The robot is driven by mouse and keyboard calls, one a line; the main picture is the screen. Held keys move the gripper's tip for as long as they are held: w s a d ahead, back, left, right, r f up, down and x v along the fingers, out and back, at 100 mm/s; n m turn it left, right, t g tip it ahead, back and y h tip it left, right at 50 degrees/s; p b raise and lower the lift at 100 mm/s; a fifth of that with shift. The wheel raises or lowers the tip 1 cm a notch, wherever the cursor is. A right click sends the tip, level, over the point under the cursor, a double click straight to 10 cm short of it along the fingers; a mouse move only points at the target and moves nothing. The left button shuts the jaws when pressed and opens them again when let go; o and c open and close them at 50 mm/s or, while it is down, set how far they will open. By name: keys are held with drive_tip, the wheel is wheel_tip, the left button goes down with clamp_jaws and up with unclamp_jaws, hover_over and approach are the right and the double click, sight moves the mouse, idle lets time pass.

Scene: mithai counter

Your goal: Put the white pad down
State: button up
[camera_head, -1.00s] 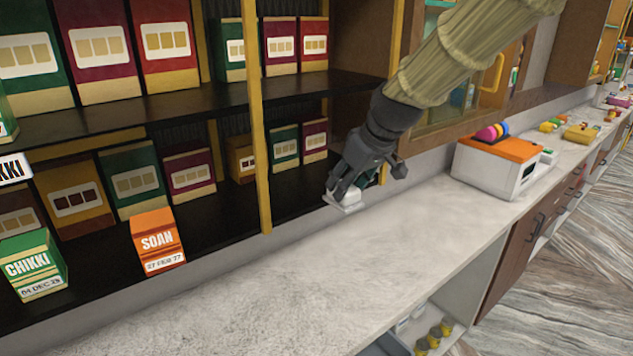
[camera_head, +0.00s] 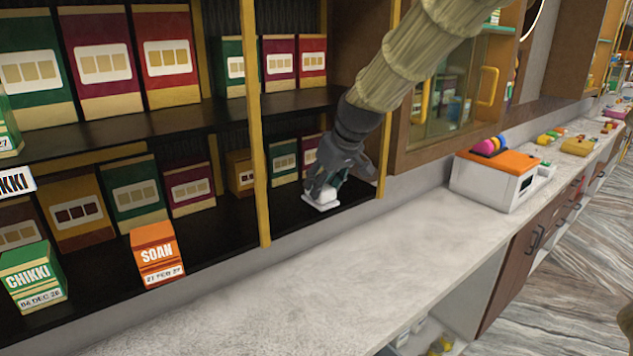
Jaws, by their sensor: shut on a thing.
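The white pad (camera_head: 321,196) is in my gripper (camera_head: 322,186), right of the centre of the head view. My gripper points down and is shut on the pad's upper part. The pad's flat base is at or just above the black lower shelf (camera_head: 285,212), right of a yellow post. I cannot tell whether it touches the shelf. My fingers hide part of the pad.
A yellow post (camera_head: 258,150) stands left of my gripper. Green and maroon boxes (camera_head: 284,160) stand behind it. An orange SOAN box (camera_head: 157,254) and a green CHIKKI box (camera_head: 33,278) are farther left. The pale counter (camera_head: 330,280) in front is clear.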

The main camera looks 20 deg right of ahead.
drive_tip(key=w, duration=0.1)
drive_tip(key=w+p, duration=0.1)
drive_tip(key=a, duration=0.1)
drive_tip(key=shift+w+f, duration=0.25)
drive_tip(key=shift+w, duration=0.15)
drive_tip(key=shift+a+f+p, duration=0.1)
drive_tip(key=shift+f+p, duration=0.25)
drive_tip(key=shift+p, duration=0.05)
drive_tip(key=shift+s+f, duration=0.15)
drive_tip(key=shift+s, duration=0.05)
drive_tip(key=o, duration=0.9)
drive_tip(key=shift+w, duration=0.15)
drive_tip(key=b+v, duration=0.3)
drive_tip(key=v, duration=0.7)
drive_tip(key=shift+b, duration=0.3)
drive_tip(key=shift+p+v, duration=1)
drive_tip(key=shift+v, duration=0.05)
